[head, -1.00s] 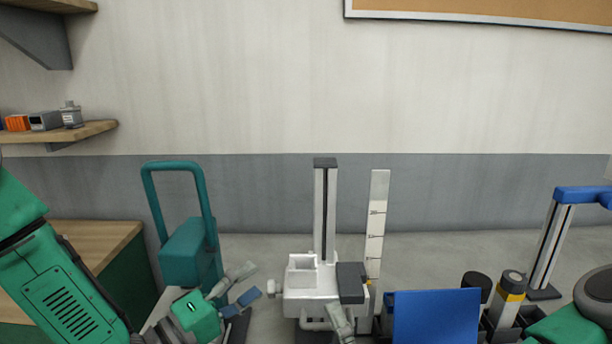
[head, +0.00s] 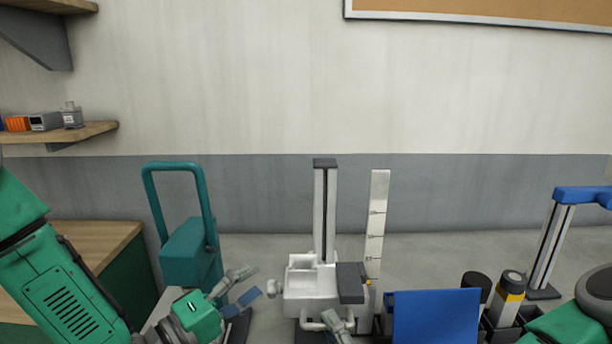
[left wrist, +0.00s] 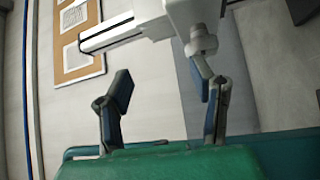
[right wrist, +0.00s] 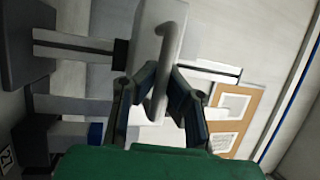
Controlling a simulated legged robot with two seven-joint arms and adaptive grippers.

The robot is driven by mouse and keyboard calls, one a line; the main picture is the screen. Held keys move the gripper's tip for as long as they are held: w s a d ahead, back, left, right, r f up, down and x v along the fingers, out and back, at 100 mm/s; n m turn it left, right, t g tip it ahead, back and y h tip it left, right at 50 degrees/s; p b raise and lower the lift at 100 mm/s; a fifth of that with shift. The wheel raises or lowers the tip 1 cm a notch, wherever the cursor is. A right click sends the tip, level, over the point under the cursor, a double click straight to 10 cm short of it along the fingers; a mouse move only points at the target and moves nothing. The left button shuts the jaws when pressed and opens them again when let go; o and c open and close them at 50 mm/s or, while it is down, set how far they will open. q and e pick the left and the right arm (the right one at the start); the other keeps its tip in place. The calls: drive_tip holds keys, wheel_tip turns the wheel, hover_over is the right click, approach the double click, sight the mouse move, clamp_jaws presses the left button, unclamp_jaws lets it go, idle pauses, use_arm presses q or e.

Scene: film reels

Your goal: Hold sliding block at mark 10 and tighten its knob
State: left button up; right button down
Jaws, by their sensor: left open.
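The white sliding block (head: 310,284) sits low on an upright slotted column (head: 325,210) and carries an open box on top. Its pale knob (head: 272,287) sticks out to the left; it also shows in the left wrist view (left wrist: 201,43). A marked scale (head: 377,215) stands right of the column; its numbers are too small to read. My left gripper (head: 256,283) is open and empty, left of the knob and apart from it. My right gripper (right wrist: 164,72) is closed around the grey curved handle (right wrist: 163,90) under the block, partly hidden in the head view.
A teal frame with a box (head: 186,254) stands behind my left gripper. A dark block (head: 350,282) sits at the sliding block's right. A blue panel (head: 437,317) and a yellow-banded cylinder (head: 511,284) stand to the right, close to my right arm.

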use_arm(q)
drive_tip(key=shift+d, duration=0.1)
use_arm(e)
drive_tip(key=shift+s+a, duration=0.2)
drive_tip(key=shift+a, duration=0.05)
